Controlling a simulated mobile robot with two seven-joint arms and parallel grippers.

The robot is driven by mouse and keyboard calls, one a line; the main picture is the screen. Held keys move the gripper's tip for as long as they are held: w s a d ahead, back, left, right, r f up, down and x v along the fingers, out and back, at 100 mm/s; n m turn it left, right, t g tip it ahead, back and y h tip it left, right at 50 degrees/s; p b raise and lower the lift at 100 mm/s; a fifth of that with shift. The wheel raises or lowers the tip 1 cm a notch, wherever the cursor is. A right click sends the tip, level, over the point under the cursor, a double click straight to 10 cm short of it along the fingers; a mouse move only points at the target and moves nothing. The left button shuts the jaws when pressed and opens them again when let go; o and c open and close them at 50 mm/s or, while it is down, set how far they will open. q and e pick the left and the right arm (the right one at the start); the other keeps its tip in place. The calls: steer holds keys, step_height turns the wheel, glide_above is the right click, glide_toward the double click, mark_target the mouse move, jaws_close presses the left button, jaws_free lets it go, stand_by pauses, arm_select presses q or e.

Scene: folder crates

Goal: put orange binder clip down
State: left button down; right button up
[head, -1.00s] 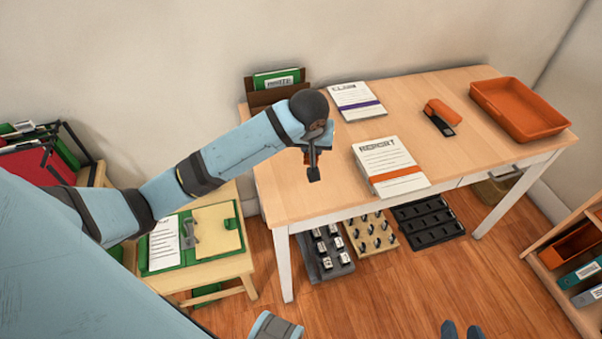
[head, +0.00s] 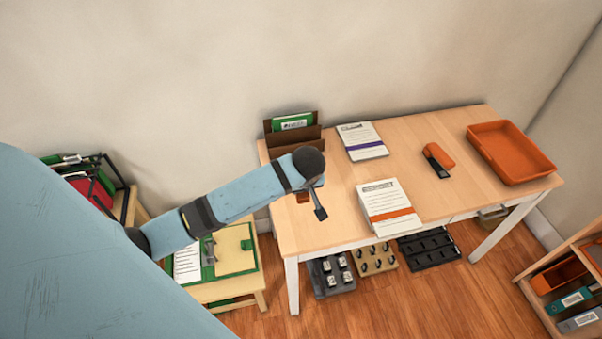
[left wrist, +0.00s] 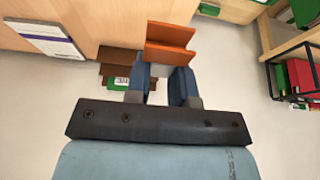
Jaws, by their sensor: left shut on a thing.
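My left gripper (left wrist: 163,86) is shut on the orange binder clip (left wrist: 170,41), which sticks out past the two blue fingers in the left wrist view. In the head view, the left gripper (head: 314,203) appears over the left part of the wooden table (head: 325,232). Only a small orange part of the clip (head: 303,197) shows there, mostly hidden by the wrist. I cannot tell its height above the tabletop. My right gripper is not in view.
A brown file holder (head: 292,140) stands at the table's back left. A purple-striped document (head: 362,141), an orange-striped report (head: 387,206), an orange stapler-like object (head: 439,156) and an orange tray (head: 511,152) also lie there. Bare tabletop shows between them.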

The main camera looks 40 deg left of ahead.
mark_target(300, 220)
arm_select(q)
step_height(300, 220, down, 16)
steer(key=shift+f, duration=0.1)
steer(key=shift+f, duration=0.1)
stand_by(0.4)
steer(key=c, duration=1)
jaws_free()
steer(key=v, duration=1.1)
steer(key=s+d+f+m+t+h, duration=0.3)
steer(key=s+d+f+m+h, duration=0.1)
steer(key=s+d+m, duration=0.35)
steer(key=s+r+m+t+h, duration=0.1)
steer(key=s+m, duration=0.1)
steer(key=s, duration=0.1)
steer(key=s+d+m+t+h, duration=0.1)
steer(key=s+t, duration=0.1)
steer(key=s, duration=0.1)
steer(key=s+d+r+m+t, duration=0.1)
steer(key=s+m+t, duration=0.1)
steer(key=s, duration=0.1)
steer(key=shift+d+r+m+h, duration=0.1)
steer(key=shift+r+m+h, duration=0.25)
steer(key=shift+h, duration=0.05)
